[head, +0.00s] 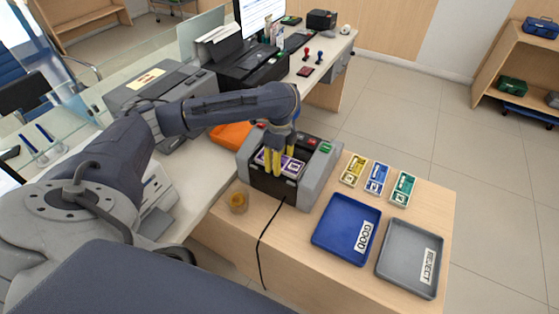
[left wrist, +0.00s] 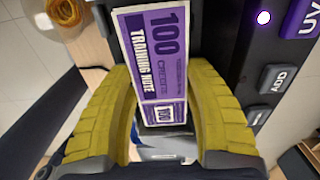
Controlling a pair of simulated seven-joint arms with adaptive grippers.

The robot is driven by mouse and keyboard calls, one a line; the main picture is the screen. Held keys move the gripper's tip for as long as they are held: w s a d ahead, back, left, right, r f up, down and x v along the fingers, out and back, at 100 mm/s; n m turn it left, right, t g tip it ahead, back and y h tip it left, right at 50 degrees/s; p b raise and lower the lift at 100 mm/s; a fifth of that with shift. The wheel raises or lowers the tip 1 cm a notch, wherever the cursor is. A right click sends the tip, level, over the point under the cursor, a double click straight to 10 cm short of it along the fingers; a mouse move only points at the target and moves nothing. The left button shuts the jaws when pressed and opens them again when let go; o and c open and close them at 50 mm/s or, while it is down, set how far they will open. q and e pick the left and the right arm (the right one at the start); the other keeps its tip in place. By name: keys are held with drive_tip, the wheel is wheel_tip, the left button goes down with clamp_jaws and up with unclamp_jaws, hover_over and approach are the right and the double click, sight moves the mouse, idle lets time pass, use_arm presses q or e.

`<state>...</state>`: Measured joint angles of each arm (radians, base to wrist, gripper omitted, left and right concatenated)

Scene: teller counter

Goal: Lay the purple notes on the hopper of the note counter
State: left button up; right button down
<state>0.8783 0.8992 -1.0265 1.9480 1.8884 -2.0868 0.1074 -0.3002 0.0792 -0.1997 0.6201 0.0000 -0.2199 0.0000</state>
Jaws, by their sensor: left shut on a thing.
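The purple notes (head: 262,158) are a banded stack printed "100 credits training note"; in the left wrist view they (left wrist: 152,45) lie between my yellow fingertips. My left gripper (head: 281,164) reaches down over the note counter (head: 318,172), shut on the notes. The notes are at the dark hopper area on the counter's upper front; I cannot tell whether they rest on it or hang just above. The fingers hide part of the notes and hopper. My right gripper is not in view.
Yellow (head: 354,170), blue (head: 377,178) and green (head: 403,188) note stacks lie right of the counter. A blue GOOD tray (head: 335,228) and grey REJECT tray (head: 398,262) are in front of them.

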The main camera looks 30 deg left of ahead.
use_arm(q)
drive_tip(key=shift+f, duration=0.1)
drive_tip(key=o, duration=1.2)
drive_tip(key=shift+c, duration=0.2)
wheel_tip(320, 180, up, 12)
idle(0.6)
